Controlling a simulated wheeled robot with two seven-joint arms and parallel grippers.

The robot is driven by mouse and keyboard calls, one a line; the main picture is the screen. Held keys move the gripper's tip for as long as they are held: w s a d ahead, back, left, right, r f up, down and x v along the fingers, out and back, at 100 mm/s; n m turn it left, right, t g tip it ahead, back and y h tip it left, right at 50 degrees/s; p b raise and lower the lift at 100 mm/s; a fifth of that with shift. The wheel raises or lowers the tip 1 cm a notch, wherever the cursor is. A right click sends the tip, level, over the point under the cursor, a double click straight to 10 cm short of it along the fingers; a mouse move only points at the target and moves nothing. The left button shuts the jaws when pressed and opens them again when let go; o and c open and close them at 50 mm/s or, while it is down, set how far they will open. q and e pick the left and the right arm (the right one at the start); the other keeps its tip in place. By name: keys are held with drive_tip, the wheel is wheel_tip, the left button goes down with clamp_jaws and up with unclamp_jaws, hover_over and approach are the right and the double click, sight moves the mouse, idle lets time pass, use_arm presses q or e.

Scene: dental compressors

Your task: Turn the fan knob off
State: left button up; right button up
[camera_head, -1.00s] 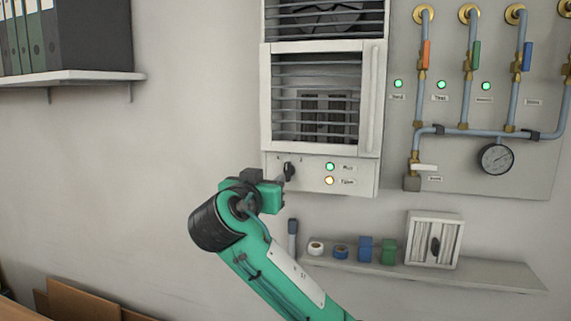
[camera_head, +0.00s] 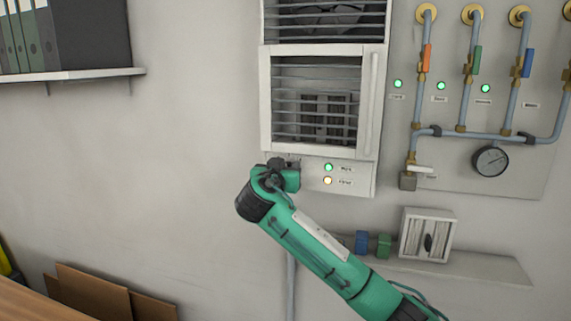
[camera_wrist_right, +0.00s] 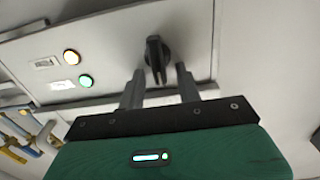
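The fan unit is a white louvred box (camera_head: 266,100) on the wall, with a control panel (camera_head: 358,182) at its bottom. Its black knob (camera_wrist_right: 157,55) shows in the wrist view, its narrow handle pointing toward my gripper. My right gripper (camera_wrist_right: 161,70) is open, with one dark finger on either side of the handle's end. I cannot tell whether either finger touches it. In the head view my right gripper (camera_head: 286,164) is at the panel's left part and largely covers the knob. My left gripper is not in view.
A green light (camera_head: 327,168) and an amber light (camera_head: 327,181) sit right of the knob. Pipes with coloured valves and a gauge (camera_head: 490,161) are on the right. A small shelf (camera_head: 480,267) with a vented box (camera_head: 427,235) is below.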

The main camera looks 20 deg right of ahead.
clamp_jaws()
drive_tip(key=shift+w+a+f+n+b, duration=0.1)
drive_tip(key=shift+a+n+b, duration=0.1)
drive_tip(key=shift+n+b, duration=1.05)
drive_tip(key=shift+w+a+f+n+b, duration=0.15)
drive_tip(key=shift+n+b, duration=0.65)
drive_tip(key=shift+n, duration=0.9)
drive_tip(key=shift+w+a+f+n+b, duration=0.1)
drive_tip(key=shift+a+n+b, duration=0.15)
drive_tip(key=shift+n+b, duration=1)
drive_tip(key=shift+n, duration=0.4)
